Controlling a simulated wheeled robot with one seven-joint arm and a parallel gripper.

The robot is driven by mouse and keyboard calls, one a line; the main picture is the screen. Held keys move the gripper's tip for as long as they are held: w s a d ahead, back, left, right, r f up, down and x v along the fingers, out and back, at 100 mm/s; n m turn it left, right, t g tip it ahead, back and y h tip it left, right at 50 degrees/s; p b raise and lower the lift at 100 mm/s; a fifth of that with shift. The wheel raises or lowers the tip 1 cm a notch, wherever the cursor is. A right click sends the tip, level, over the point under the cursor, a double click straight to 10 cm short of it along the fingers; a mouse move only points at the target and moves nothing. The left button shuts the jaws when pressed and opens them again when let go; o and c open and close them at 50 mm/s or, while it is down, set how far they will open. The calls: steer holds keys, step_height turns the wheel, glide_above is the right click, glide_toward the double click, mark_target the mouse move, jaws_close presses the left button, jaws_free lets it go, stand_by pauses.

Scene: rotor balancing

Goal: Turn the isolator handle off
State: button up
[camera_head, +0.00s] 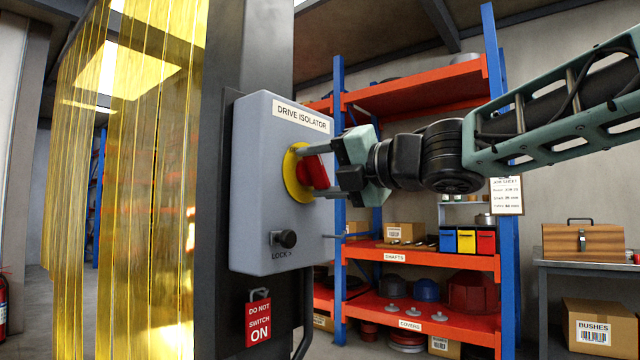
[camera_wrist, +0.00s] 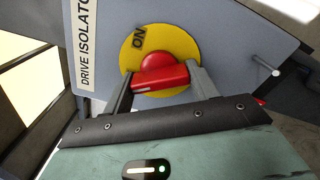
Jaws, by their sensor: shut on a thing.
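The red isolator handle (camera_head: 314,172) sits on a yellow round plate (camera_head: 290,178) on the grey drive isolator box (camera_head: 262,225). In the wrist view the handle (camera_wrist: 158,75) lies between my two fingers, and "ON" (camera_wrist: 139,38) shows on the yellow plate (camera_wrist: 178,42). My gripper (camera_head: 318,172) reaches in from the right and is shut on the handle, one finger on each side. In the wrist view my gripper (camera_wrist: 160,88) hides part of the lower plate. Any other marking there is hidden.
A black lock knob (camera_head: 286,239) sits below the handle, above a red "Do not switch on" tag (camera_head: 258,318). The box is on a dark column (camera_head: 222,80). Yellow strip curtains (camera_head: 130,200) hang left. Orange shelves (camera_head: 420,258) stand behind my arm.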

steer(key=shift+f+n+b, duration=0.15)
steer(key=shift+n+b, duration=0.45)
steer(key=shift+n, duration=0.5)
steer(key=o, duration=1)
steer(key=shift+d, duration=0.1)
steer(key=p+v, duration=0.9)
steer(key=v, duration=0.8)
steer(key=shift+p, duration=0.4)
steer(key=shift+s, duration=0.15)
